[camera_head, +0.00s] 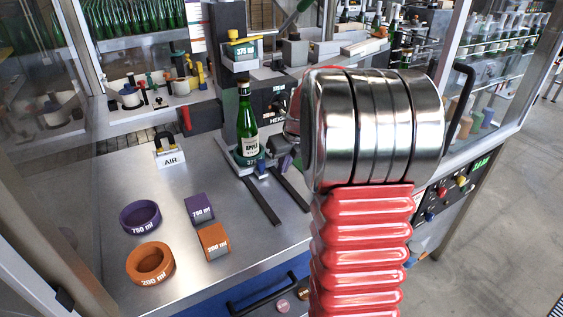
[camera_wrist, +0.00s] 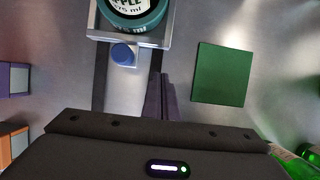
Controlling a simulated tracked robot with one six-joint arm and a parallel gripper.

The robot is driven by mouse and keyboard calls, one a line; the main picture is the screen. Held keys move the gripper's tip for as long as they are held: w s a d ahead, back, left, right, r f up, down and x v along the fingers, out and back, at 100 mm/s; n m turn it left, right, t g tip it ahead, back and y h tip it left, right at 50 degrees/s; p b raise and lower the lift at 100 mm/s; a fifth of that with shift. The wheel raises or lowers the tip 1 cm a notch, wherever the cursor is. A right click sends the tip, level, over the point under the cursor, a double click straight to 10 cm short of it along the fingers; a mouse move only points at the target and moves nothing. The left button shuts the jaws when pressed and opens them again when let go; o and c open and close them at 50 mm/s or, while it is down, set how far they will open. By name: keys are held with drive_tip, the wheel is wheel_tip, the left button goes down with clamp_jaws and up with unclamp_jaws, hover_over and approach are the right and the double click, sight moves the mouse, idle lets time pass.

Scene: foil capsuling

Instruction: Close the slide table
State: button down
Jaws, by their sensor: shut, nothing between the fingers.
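The slide table (camera_head: 238,163) is a small carriage on two dark rails (camera_head: 263,203) that run forward across the steel worktop. A green bottle with a white label (camera_head: 246,125) stands upright on it. In the wrist view, the slide table's pale edge (camera_wrist: 150,43) lies at the top, with a blue knob (camera_wrist: 122,53) at its front. My gripper (camera_wrist: 160,78) is shut and empty. Its fingertips are just in front of the carriage, to the right of the knob; I cannot tell whether they touch it. In the head view my arm hides most of the gripper.
Purple rings and blocks (camera_head: 140,217) and orange ones (camera_head: 151,263) sit on the worktop at left. An AIR stand (camera_head: 170,157) is behind them. A green square plate (camera_wrist: 221,74) lies right of the fingers. Glass panels flank the worktop.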

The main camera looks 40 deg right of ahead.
drive_tip(key=v, duration=1)
drive_tip(key=shift+s, duration=0.1)
idle(0.3)
drive_tip(key=s+a+m, duration=1)
drive_tip(key=a+m, duration=0.4)
drive_tip(key=m, duration=0.3)
drive_tip(key=s+a+f+m+t, duration=0.1)
drive_tip(key=s+a+m, duration=0.8)
drive_tip(key=a+m, duration=0.6)
drive_tip(key=m, duration=0.2)
drive_tip(key=shift+s+a+m+y, duration=0.2)
drive_tip(key=shift+s+m+y, duration=0.1)
drive_tip(key=shift+s, duration=0.1)
